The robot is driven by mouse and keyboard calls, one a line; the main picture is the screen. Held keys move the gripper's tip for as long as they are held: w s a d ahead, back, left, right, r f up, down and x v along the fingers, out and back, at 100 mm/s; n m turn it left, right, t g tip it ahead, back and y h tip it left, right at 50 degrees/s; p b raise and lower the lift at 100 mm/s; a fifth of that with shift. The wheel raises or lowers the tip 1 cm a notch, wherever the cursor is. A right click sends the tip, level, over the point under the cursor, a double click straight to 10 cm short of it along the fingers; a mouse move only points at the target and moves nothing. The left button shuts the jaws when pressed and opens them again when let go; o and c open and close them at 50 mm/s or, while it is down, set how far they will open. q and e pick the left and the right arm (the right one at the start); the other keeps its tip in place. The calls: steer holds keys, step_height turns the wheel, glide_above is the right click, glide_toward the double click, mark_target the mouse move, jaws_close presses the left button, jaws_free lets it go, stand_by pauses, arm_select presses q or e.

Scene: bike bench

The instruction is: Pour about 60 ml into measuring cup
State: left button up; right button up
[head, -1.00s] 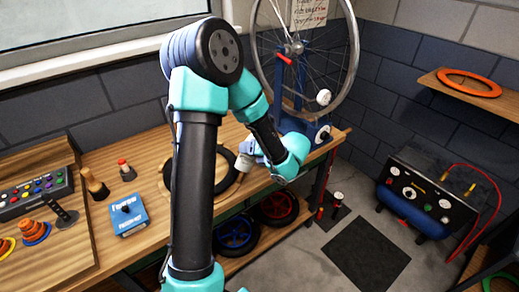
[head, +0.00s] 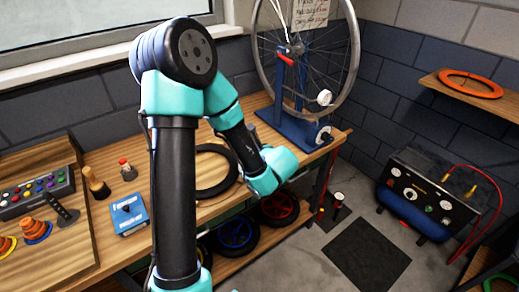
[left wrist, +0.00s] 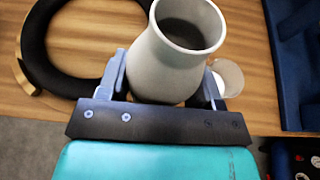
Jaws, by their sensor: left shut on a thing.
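My left gripper (left wrist: 165,78) is shut on a grey vessel (left wrist: 158,72) with a wide round mouth, seen in the left wrist view. The mouth faces up toward the camera; its inside is dark and I cannot tell the liquid level. A small translucent white cup (left wrist: 229,74), which looks like the measuring cup, stands on the wooden bench just beyond the right finger, partly hidden by it. In the head view my arm's wrist hides the gripper, the vessel and the cup. My right gripper is not in view.
A black ring (head: 222,165) lies on the bench (head: 80,265), left of the vessel in the wrist view. A blue stand (head: 298,125) holds a spoked wheel at the bench's right end. A blue box (head: 129,214) and a button panel (head: 35,192) are at left.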

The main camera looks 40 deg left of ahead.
arm_select(q)
steer(key=shift+s+n, duration=0.1)
steer(key=shift+n, duration=0.2)
steer(key=shift+t, duration=0.3)
